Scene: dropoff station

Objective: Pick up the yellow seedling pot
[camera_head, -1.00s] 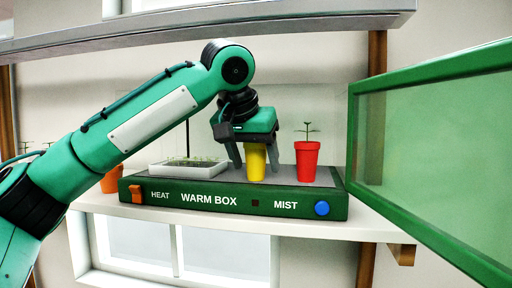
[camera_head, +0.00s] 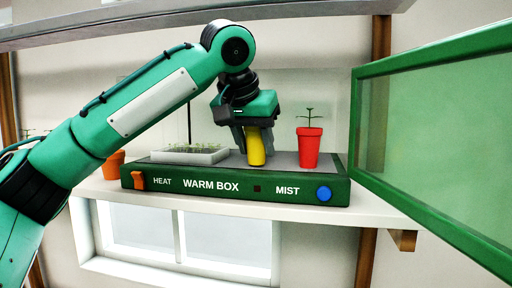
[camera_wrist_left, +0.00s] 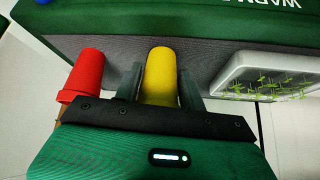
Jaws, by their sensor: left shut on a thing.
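The yellow seedling pot (camera_head: 256,148) is upright in or just above the warm box (camera_head: 236,188), in the middle of its grey floor. It also shows in the left wrist view (camera_wrist_left: 160,75). My left gripper (camera_head: 254,145) comes down from above with its fingers on both sides of the pot, and is shut on it. In the left wrist view the fingers (camera_wrist_left: 160,85) flank the pot. The pot's top is hidden by the gripper in the head view. I cannot tell whether its base touches the floor. My right gripper is not in view.
A red pot (camera_head: 309,147) with a seedling stands close to the right. A white seedling tray (camera_head: 190,155) lies to the left. An orange pot (camera_head: 114,165) stands left of the box. The green-framed door (camera_head: 440,130) is open at the right. A grey shelf (camera_head: 200,32) runs above.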

